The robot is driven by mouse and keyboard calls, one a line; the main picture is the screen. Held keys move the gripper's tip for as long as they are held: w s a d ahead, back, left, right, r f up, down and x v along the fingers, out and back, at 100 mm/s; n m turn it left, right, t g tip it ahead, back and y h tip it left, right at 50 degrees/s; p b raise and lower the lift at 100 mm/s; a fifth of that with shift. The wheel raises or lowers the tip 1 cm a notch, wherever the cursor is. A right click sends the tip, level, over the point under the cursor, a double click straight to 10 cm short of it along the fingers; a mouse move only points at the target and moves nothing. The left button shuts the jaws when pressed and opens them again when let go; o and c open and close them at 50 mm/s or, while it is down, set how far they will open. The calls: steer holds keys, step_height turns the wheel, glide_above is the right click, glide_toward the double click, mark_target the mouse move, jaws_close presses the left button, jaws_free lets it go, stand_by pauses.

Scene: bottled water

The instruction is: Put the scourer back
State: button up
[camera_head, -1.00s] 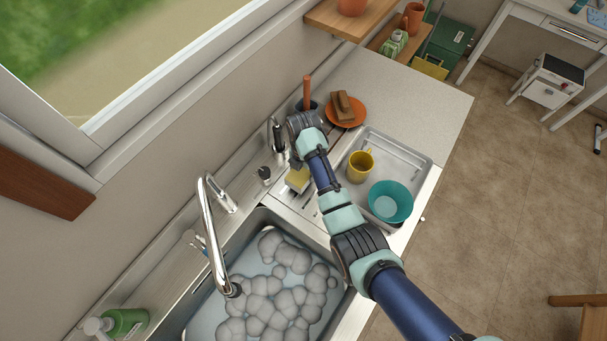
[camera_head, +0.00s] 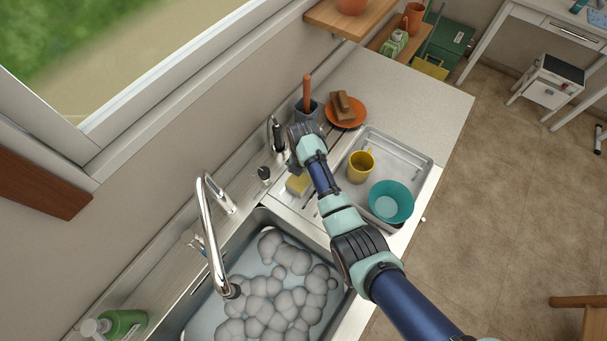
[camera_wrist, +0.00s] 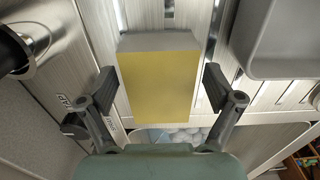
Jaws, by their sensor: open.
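The scourer (camera_head: 297,184), a yellow block with a pale grey layer, is on the ribbed metal strip (camera_head: 284,197) behind the sink's far end. In the wrist view the scourer (camera_wrist: 158,88) fills the middle, its yellow face toward the camera. My gripper (camera_wrist: 159,76) is open, with one finger on each side of the scourer and a visible gap at each. In the head view my gripper (camera_head: 293,166) is just above the scourer, its fingers mostly hidden by my wrist. Whether the scourer's underside rests flat cannot be seen.
The sink (camera_head: 262,219) holds grey foam, with a curved tap (camera_head: 208,230) over it. A metal tray (camera_head: 408,159) with a yellow mug (camera_head: 360,166) and teal bowl (camera_head: 391,202) stands right of my arm. A dark pot (camera_head: 308,111) and orange plate (camera_head: 346,121) are behind.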

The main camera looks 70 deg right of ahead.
step_height(320, 180, up, 12)
steer(key=p, duration=0.1)
steer(key=shift+r+p, duration=0.2)
steer(key=shift+p, duration=0.15)
